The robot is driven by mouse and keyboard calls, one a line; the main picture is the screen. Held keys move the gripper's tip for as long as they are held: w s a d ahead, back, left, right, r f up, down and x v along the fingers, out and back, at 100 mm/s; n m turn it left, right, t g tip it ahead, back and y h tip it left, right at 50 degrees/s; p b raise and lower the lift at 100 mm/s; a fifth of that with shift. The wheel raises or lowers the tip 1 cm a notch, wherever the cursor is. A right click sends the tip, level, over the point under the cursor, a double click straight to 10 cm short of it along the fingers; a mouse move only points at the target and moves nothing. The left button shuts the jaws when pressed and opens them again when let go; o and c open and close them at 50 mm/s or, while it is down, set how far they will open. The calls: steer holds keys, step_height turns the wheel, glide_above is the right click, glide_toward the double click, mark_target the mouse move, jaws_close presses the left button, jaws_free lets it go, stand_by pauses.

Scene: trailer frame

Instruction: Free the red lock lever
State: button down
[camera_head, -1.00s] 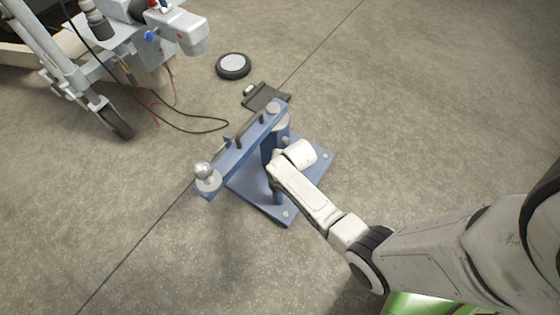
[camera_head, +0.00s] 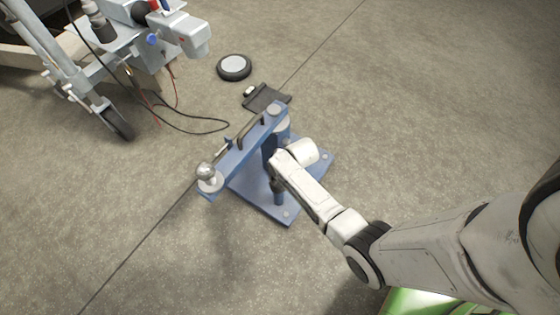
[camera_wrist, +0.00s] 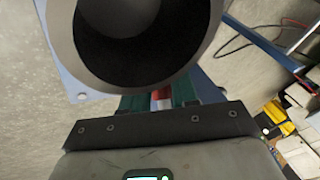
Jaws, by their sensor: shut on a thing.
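In the wrist view, a small red and white piece, which looks like the red lock lever (camera_wrist: 160,95), shows between the green-padded fingers of my gripper (camera_wrist: 158,100). The fingers are shut on it. Most of the lever is hidden by the fingers and by a large grey round tube end (camera_wrist: 200,35) with a dark hollow. In the head view, my arm reaches to the post of the blue stand (camera_head: 268,195); my fingers and the lever are hidden there behind the arm's white end. A beam with a silver tow ball (camera_head: 206,172) tops the stand.
A trailer frame (camera_head: 62,62) with a wheel (camera_head: 116,123) and a dangling black cable (camera_head: 190,130) stands at the upper left. Open floor lies to the right.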

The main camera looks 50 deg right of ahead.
steer(key=r+y+p, duration=0.1)
steer(key=a+r+y+p, duration=0.1)
steer(key=shift+m+y+p, duration=0.3)
steer(key=shift+p, duration=0.05)
steer(key=shift+a+r+m+y+p, duration=0.15)
steer(key=shift+a+r+y+p, duration=0.15)
steer(key=shift+y, duration=0.35)
steer(key=shift+a+r+m+y+p, duration=0.2)
steer(key=shift+r+y, duration=0.1)
steer(key=shift+y, duration=0.35)
steer(key=c, duration=0.9)
jaws_free()
steer(key=shift+d, duration=0.1)
steer(key=p+v, duration=0.5)
steer(key=v, duration=0.5)
steer(key=shift+s+d+r+p, duration=0.15)
steer(key=shift+s+r+p, duration=0.05)
steer(key=shift+r+p, duration=0.1)
